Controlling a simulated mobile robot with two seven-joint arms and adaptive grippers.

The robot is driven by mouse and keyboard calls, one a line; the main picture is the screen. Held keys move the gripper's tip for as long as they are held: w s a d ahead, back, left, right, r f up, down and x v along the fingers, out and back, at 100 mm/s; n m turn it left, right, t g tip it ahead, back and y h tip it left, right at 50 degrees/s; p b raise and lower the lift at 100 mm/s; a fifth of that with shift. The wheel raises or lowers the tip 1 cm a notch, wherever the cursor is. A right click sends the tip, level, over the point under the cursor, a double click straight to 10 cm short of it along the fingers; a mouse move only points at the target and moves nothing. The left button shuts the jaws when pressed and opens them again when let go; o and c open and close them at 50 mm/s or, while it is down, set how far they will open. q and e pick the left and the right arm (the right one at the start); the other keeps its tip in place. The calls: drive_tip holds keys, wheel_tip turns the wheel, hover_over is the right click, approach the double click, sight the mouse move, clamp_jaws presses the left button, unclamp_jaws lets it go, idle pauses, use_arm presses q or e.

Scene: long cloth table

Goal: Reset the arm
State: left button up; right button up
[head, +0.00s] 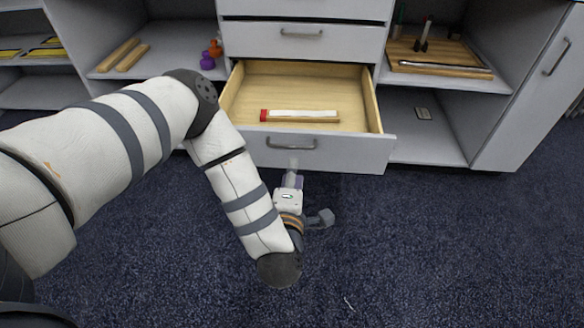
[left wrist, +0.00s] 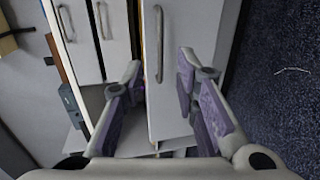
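My left arm reaches in from the left in the head view and bends down in front of the cabinet. My left gripper (head: 293,168) is just in front of the open drawer (head: 350,151), below its handle (head: 291,144). In the left wrist view the two fingers (left wrist: 160,68) are spread wide with nothing between them. The drawer handle (left wrist: 159,44) shows beyond the fingertips, apart from them. My right gripper is not in view.
The open drawer holds a long pale item with a red end (head: 299,116). A closed drawer (head: 303,42) is above it. Side shelves hold wooden bars (head: 120,54), a purple object (head: 207,61) and a wooden board (head: 430,55). The dark carpet (head: 420,250) at right is mostly clear.

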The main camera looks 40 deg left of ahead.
use_arm(q)
drive_tip(key=shift+s+d+r, duration=0.15)
drive_tip(key=shift+s+d, duration=0.25)
drive_tip(key=shift+s, duration=0.2)
